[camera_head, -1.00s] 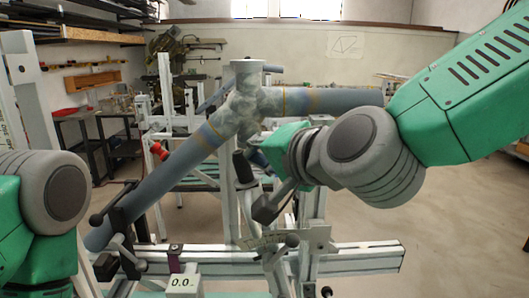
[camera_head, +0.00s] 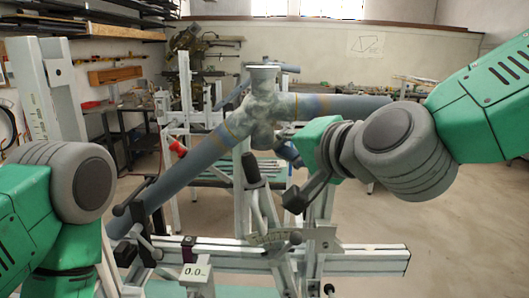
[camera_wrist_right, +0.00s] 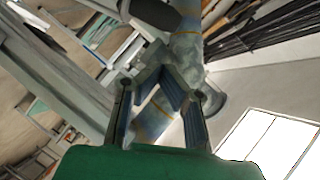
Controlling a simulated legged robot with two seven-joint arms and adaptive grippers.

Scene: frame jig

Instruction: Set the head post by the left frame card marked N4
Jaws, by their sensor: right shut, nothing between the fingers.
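The blue-grey tube frame (camera_head: 190,158) lies in the jig, with a mottled joint (camera_head: 262,120) under its short upright head tube. A pale upright (camera_head: 240,185) stands below the joint; I cannot tell for sure that it is the head post. No card marked N4 is readable. My right gripper (camera_head: 286,152) is right of the joint. In the right wrist view the gripper (camera_wrist_right: 160,78) is shut and empty, with tube behind it. My left gripper is out of view.
A white readout box (camera_head: 197,272) shows 0.0 at the front. The jig rail (camera_head: 360,259) runs across to the right. A tall pale post (camera_head: 40,95) stands at far left, near my left arm. Open floor lies at right.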

